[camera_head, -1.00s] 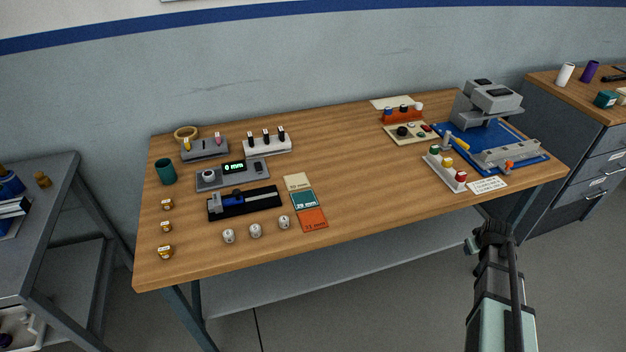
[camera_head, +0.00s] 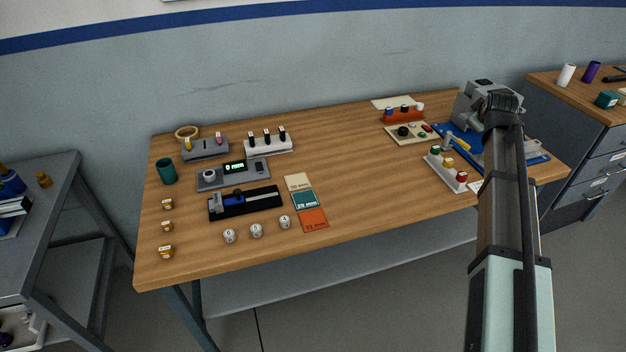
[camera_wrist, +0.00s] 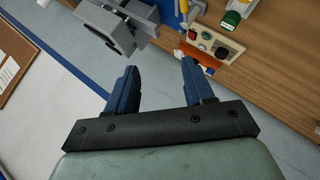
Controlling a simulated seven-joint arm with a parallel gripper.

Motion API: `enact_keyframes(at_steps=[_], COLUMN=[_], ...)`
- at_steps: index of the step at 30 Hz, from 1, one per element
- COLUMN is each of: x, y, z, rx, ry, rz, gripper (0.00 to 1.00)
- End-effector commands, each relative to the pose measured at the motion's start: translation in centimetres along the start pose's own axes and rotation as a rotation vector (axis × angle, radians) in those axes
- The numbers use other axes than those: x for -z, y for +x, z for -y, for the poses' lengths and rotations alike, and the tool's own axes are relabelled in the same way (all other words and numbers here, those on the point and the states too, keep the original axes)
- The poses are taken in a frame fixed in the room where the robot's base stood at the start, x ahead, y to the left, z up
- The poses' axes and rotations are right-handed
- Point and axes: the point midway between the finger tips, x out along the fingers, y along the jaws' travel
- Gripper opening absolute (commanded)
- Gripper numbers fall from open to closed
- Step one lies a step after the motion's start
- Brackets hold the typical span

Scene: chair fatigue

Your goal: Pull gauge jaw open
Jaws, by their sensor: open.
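The gauge, a black base with a grey and blue slide (camera_head: 244,202), lies on the left half of the wooden table in the head view. Its blue-grey jaw (camera_head: 217,203) is at the left end; its exact opening is too small to tell. A grey readout unit with a green display (camera_head: 233,168) stands just behind it. My gripper shows in the wrist view (camera_wrist: 164,85) with two blue fingers apart and nothing between them. In the head view my arm reaches up over the right part of the table, far right of the gauge, and hides the gripper's fingers.
A grey machine (camera_head: 470,103) on a blue mat (camera_head: 466,143) stands at the right, partly behind my arm. A white rack with coloured caps (camera_head: 445,172) and a control panel (camera_head: 408,133) are left of it. The table's middle (camera_head: 360,175) is clear.

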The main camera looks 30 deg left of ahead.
Motion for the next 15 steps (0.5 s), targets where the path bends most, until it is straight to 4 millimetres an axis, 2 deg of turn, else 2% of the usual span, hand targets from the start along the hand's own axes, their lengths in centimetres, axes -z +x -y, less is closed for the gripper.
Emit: enact_keyframes(at_steps=[1, 3, 10, 15], x=[2.5, 5.2, 13.4, 18.9], y=[0.1, 0.1, -1.0, -2.9], z=[1.5, 3.9, 13.0, 20.0], rx=[0.036, 0.088, 0.269, 0.397], ry=[-0.011, -0.022, -0.059, -0.099], rz=[-0.007, -0.007, 0.013, 0.041], gripper=[0.52, 0.52, 0.52, 0.52])
